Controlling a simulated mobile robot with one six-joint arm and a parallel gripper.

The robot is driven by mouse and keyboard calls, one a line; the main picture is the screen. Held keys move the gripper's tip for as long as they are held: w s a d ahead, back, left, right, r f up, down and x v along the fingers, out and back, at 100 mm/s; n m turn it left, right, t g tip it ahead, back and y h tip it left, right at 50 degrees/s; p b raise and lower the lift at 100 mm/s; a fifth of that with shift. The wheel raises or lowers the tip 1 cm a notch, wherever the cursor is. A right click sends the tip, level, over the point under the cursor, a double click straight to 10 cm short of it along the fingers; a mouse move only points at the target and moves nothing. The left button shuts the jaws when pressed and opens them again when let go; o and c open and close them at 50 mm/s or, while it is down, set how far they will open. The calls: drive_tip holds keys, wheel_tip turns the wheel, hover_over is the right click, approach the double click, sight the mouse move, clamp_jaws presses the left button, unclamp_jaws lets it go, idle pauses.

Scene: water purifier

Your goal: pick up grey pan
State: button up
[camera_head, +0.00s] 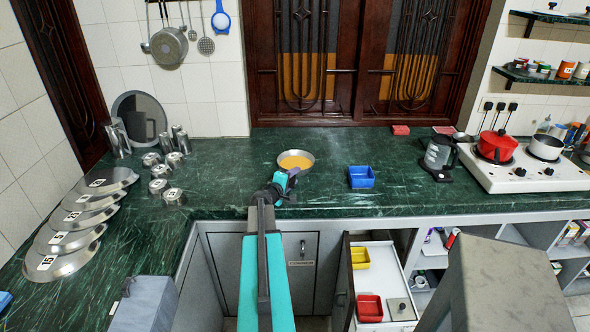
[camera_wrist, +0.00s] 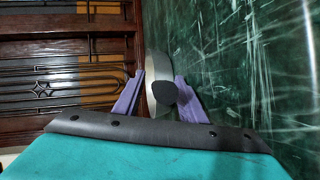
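A shallow grey pan (camera_head: 296,167) with an orange-yellow inside stands on the green counter, at its middle, in the head view. My gripper (camera_head: 290,174) is at the pan's near side and hides part of it. In the wrist view the pan's grey side (camera_wrist: 158,64) shows beyond my gripper (camera_wrist: 160,78), with a dark rounded part, likely the handle's end, between the two purple fingers. The fingers stand apart on either side of it. The right finger looks close to the dark part; I cannot tell whether they touch.
A blue bin (camera_head: 361,177) stands to the pan's right, then a dark appliance (camera_head: 438,153) and a white stove (camera_head: 520,172) with a red pot (camera_head: 497,146). Metal cups and numbered lids (camera_head: 75,220) are at left. Another pan (camera_head: 169,47) hangs on the wall.

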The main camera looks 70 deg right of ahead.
idle(0.3)
clamp_jaws()
drive_tip(key=shift+r, duration=0.25)
idle(0.5)
drive_tip(key=shift+r+b, duration=0.65)
drive_tip(key=shift+r, duration=0.8)
drive_tip(key=shift+s+a+r+b, duration=0.25)
drive_tip(key=shift+s+a+b, duration=0.7)
drive_tip(key=shift+s, duration=1.4)
drive_tip(key=shift+s+a+r+b, duration=0.35)
drive_tip(key=shift+s+a, duration=1.05)
drive_tip(key=shift+s, duration=1)
drive_tip(key=shift+s+a+r+b, duration=0.2)
drive_tip(key=shift+s+a+b, duration=0.75)
drive_tip(key=shift+s, duration=1.4)
drive_tip(key=shift+a, duration=0.25)
